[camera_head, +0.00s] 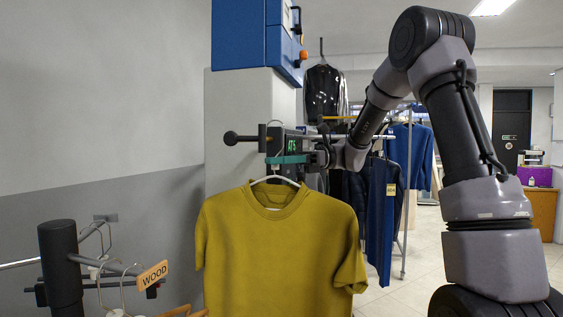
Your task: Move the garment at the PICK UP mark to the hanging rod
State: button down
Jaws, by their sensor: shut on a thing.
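The garment, a mustard-yellow short-sleeved T-shirt (278,255), hangs upright on a white hanger (274,178) in the head view. Its lower hem is cut off by the picture's edge. My gripper (286,160) reaches in from the right and is shut on the hanger just above the collar. The hanger's hook rises in front of a dark box with green lettering. A dark rod with a black ball end (231,138) sticks out left at hook height; whether the hook rests on it I cannot tell. No PICK UP mark is visible.
A black stand (59,265) with wire hangers and a WOOD sign (153,275) is at lower left. A blue cabinet (240,35) is above. Blue garments (379,215) and a dark shiny jacket (325,95) hang behind. Open floor (428,262) shows at right.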

aim_at(262, 183)
jog(key=shift+w+a, duration=0.25)
jog(key=shift+a, duration=0.45)
jog(key=shift+w+a, duration=0.25)
jog(key=shift+a, duration=0.5)
jog(key=shift+w+a, duration=0.25)
jog(key=shift+a, duration=0.45)
jog(key=shift+f, duration=0.15)
jog(key=shift+f, duration=1.45)
jog(key=shift+f, duration=0.15)
jog(key=c, duration=0.5)
grip_release()
